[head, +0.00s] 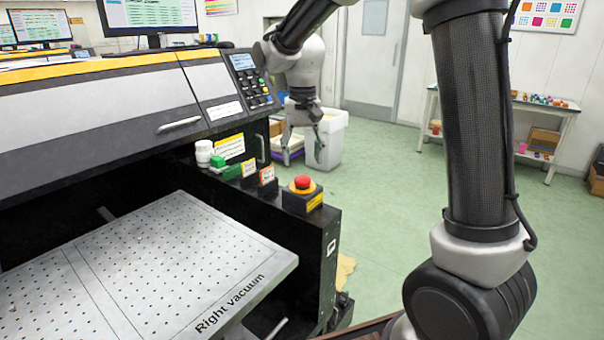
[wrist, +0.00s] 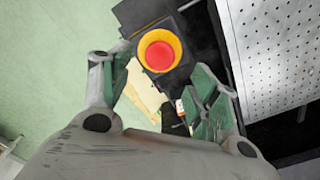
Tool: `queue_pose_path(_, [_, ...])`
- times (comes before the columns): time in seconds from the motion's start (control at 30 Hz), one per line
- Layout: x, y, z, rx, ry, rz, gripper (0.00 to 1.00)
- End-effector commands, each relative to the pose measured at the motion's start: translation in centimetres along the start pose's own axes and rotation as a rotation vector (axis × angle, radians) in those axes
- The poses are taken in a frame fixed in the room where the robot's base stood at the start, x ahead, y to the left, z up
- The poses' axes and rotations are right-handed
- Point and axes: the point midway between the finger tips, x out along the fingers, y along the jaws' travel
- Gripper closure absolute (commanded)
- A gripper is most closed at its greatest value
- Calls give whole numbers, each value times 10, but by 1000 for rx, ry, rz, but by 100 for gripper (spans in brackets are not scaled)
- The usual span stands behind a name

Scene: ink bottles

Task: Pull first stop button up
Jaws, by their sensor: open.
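The stop button (head: 302,183) is a red cap with a yellow ring on a black box at the corner of the printer's front ledge. In the wrist view the red cap (wrist: 160,52) shows from above, beyond and between the fingertips. My gripper (head: 304,146) hangs behind the button in the head view, apart from it. Its fingers are spread with nothing between them, and both green-padded fingers show in the wrist view (wrist: 152,92). Whether the cap is pressed in or up cannot be told.
A perforated vacuum table (head: 170,265) lies left of the button. A green switch (head: 226,170), a white bottle (head: 204,152) and small label blocks stand along the ledge. The control panel (head: 245,80) rises behind. A white bin (head: 325,140) stands on the open green floor.

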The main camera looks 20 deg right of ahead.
Motion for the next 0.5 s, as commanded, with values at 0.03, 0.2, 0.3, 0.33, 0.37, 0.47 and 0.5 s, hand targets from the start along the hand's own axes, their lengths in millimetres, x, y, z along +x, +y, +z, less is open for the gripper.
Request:
queue_pose_path(0.03, [9, 0, 1, 0, -4, 2, 39])
queue_pose_path(0.2, [38, 1, 1, -1, -3, 1, 39])
queue_pose_path(0.3, [51, 0, 0, -2, -2, 1, 39])
queue_pose_path(0.33, [54, 0, 0, -2, -2, 1, 39])
queue_pose_path(0.37, [56, 0, 1, -2, -2, 1, 39])
queue_pose_path(0.47, [60, 0, 0, -2, 0, 0, 39])
queue_pose_path(0.5, [61, 0, 0, -2, 0, 0, 39])
